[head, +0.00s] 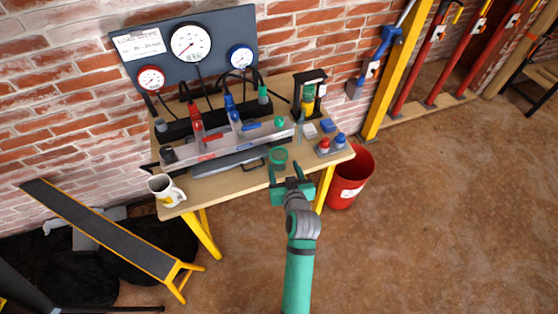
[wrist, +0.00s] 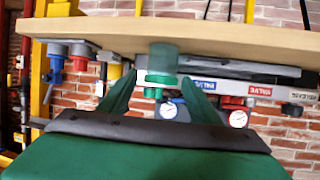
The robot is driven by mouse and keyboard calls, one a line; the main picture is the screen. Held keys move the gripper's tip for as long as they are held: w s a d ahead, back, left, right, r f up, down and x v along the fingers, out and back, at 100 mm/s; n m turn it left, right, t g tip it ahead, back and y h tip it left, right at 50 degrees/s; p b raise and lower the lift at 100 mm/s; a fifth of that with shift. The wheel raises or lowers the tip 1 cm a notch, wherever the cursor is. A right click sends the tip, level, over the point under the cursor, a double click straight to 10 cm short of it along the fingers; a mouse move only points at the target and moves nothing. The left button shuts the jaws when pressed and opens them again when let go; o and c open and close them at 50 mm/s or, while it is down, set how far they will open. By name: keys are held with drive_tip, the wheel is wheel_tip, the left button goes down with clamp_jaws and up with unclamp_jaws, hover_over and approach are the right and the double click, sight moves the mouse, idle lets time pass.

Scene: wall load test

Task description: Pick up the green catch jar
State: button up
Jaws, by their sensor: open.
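The green catch jar (head: 278,156), a small see-through green cup, stands upright near the front edge of the wooden bench (head: 232,186). In the wrist view, which is upside down, the jar (wrist: 163,58) shows ahead, between the two green fingers. My gripper (head: 286,174) is open and empty, just in front of the jar at the bench edge. In the wrist view my gripper (wrist: 158,80) has its fingers apart on either side of the jar's line. I cannot tell whether the fingertips reach past its near side.
A grey valve manifold (head: 230,142) with red, blue and green handles stands behind the jar. A block with red and blue knobs (head: 330,147) is to the right. A mug (head: 165,190) stands at left. A red bucket (head: 347,178) is on the floor right of the bench.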

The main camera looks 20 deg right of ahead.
sight(278, 155)
drive_tip(key=x, duration=0.8)
drive_tip(key=shift+a+f, duration=0.2)
drive_tip(key=shift+s, duration=0.1)
drive_tip(key=c, duration=0.8)
